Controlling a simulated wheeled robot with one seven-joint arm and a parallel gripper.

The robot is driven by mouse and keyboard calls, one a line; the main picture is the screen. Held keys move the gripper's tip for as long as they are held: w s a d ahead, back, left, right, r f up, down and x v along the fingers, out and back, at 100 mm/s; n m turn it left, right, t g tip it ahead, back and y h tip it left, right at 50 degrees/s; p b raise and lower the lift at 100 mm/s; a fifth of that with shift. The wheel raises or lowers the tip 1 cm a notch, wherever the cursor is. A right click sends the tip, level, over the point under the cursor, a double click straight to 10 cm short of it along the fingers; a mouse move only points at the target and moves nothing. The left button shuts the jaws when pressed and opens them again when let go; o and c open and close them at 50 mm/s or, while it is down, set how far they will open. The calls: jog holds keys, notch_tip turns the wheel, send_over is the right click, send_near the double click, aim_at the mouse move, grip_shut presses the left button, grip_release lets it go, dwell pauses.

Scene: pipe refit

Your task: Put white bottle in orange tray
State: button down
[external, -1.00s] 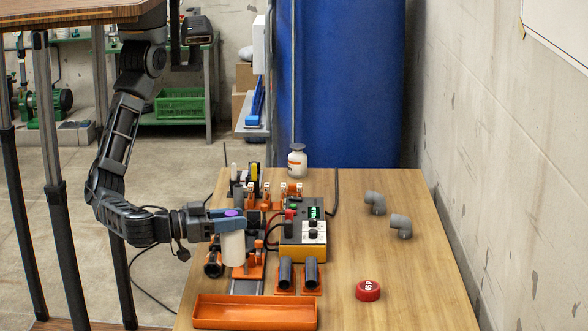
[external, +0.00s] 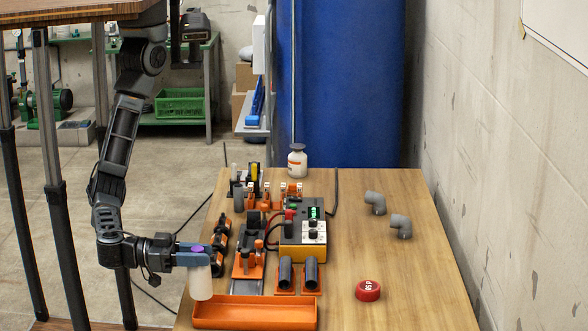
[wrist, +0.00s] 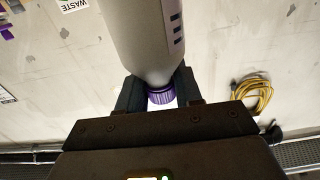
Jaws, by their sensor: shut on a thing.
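A white bottle with a purple cap (external: 201,284) hangs upright from my gripper (external: 198,259), which is shut on it near the cap. The bottle also shows large in the wrist view (wrist: 132,35), with its purple cap (wrist: 161,97) between the fingers. The orange tray (external: 255,325) lies at the near left edge of the table. In the external view the bottle's lower end is by the tray's far left corner. I cannot tell whether it is over the rim or beside it. The tray's visible inside is empty.
Orange holders with black pipes (external: 285,275) and a yellow-and-grey control box (external: 303,240) stand just behind the tray. Another white bottle with an orange label (external: 297,162) is at the far edge. A red disc (external: 368,291) and two grey elbows (external: 401,226) lie right, with bare wood around them.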

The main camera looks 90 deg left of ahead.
jog(key=w+f, duration=0.3)
jog(key=f, duration=0.3)
jog(key=shift+a, duration=0.45)
jog(key=shift+w+f, duration=0.1)
jog(key=c, duration=0.8)
grip_release()
jog(key=shift+o, duration=0.2)
jog(key=s+b, duration=0.1)
jog(key=s, duration=1.1)
